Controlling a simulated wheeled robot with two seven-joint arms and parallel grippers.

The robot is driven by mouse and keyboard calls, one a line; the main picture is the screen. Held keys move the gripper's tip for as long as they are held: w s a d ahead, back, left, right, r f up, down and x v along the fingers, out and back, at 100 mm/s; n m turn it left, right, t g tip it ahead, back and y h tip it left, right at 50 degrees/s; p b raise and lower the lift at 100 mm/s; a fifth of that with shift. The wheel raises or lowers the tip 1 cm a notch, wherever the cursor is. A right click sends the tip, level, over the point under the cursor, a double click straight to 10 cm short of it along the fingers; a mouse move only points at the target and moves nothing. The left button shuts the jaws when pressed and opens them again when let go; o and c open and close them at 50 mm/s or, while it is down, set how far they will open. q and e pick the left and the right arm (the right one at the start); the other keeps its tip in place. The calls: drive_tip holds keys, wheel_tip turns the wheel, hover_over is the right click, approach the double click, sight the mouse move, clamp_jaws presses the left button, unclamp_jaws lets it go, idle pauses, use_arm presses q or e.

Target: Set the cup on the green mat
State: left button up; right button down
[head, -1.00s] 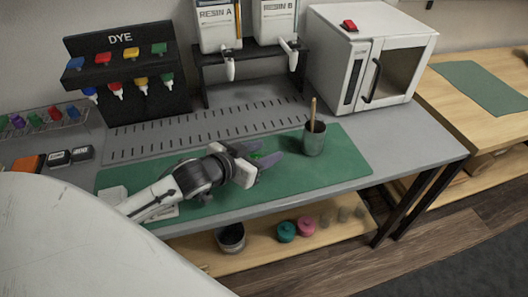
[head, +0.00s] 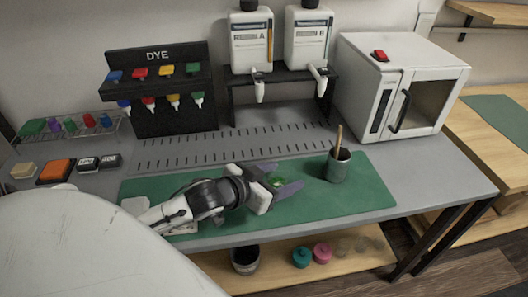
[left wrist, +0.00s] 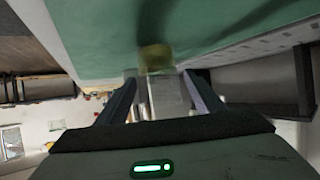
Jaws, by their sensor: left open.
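The green mat (head: 222,222) lies on the grey bench. A dark grey cup (head: 338,168) with a wooden stick stands upright on the mat's right part. My left gripper (head: 283,183) is open low over the mat, left of this grey cup and apart from it. A small see-through cup-like thing with bright green in it (head: 275,181) shows between its fingers, partly hidden. In the left wrist view it is a clear, blurred shape (left wrist: 165,98) between the spread fingers, with a yellowish patch (left wrist: 156,58) against the mat. I cannot tell whether the fingers touch it. My right gripper is not in view.
A dye rack (head: 160,90) and two resin dispensers (head: 252,45) stand at the back. A white oven-like box (head: 385,90) is at the back right. Small blocks (head: 55,172) lie on the left. Jars (head: 302,257) sit on the shelf below. The mat's far right is clear.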

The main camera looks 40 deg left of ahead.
use_arm(q)
drive_tip(key=v, duration=0.9)
drive_tip(key=shift+r+p, duration=0.1)
drive_tip(key=shift+p, duration=0.3)
drive_tip(key=shift+s+r, duration=0.1)
drive_tip(key=shift+s, duration=0.15)
